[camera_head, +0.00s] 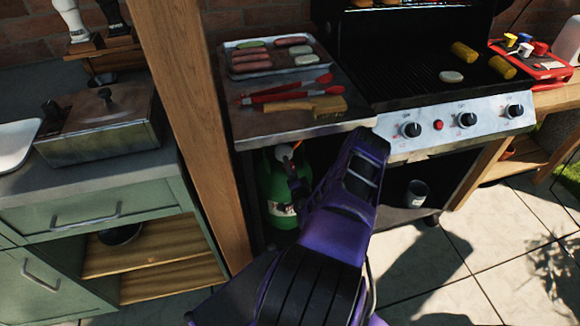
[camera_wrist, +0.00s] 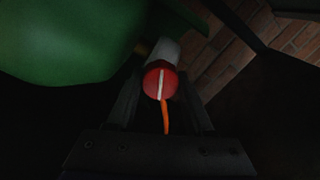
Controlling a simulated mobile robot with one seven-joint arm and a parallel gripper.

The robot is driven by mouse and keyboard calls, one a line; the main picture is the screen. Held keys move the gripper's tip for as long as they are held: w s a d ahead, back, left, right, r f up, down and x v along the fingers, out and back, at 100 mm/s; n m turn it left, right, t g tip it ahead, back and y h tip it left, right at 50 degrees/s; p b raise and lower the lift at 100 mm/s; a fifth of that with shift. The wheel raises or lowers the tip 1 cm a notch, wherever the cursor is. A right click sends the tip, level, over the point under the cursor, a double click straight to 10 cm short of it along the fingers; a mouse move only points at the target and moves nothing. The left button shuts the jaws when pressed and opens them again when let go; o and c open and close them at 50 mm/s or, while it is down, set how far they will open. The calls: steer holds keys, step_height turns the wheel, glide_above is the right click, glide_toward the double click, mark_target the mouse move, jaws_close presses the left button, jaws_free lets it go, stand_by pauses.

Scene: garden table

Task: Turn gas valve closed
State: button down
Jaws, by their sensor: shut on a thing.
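The green gas bottle (camera_head: 277,200) stands under the grill's side shelf, partly hidden by my purple arm. It also fills the upper left of the wrist view (camera_wrist: 70,40). The gas valve shows in the wrist view as a round red knob (camera_wrist: 160,80) with a white stripe, on a grey fitting. The stripe runs nearly upright in that view. An orange hose (camera_wrist: 165,118) hangs below the knob. My gripper (camera_wrist: 160,88) is shut on the red knob, with one dark finger on each side. In the head view my gripper (camera_head: 294,172) is small and dark beside the bottle's top.
The side shelf (camera_head: 255,128) above holds a tray of sausages, red tongs and a wooden-handled tool, close over my gripper. A wooden post (camera_head: 190,120) stands to the left. The grill's control panel (camera_head: 460,128) is to the right. Paved floor in front is open.

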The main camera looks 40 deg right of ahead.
steer(key=shift+a+f+m, duration=0.1)
steer(key=shift+f+m, duration=0.1)
steer(key=shift+m, duration=1.8)
steer(key=shift+c, duration=1.7)
jaws_free()
steer(key=shift+r, duration=0.1)
steer(key=shift+s, duration=0.15)
steer(key=p+v, duration=0.1)
steer(key=v, duration=1.6)
steer(key=shift+p, duration=0.35)
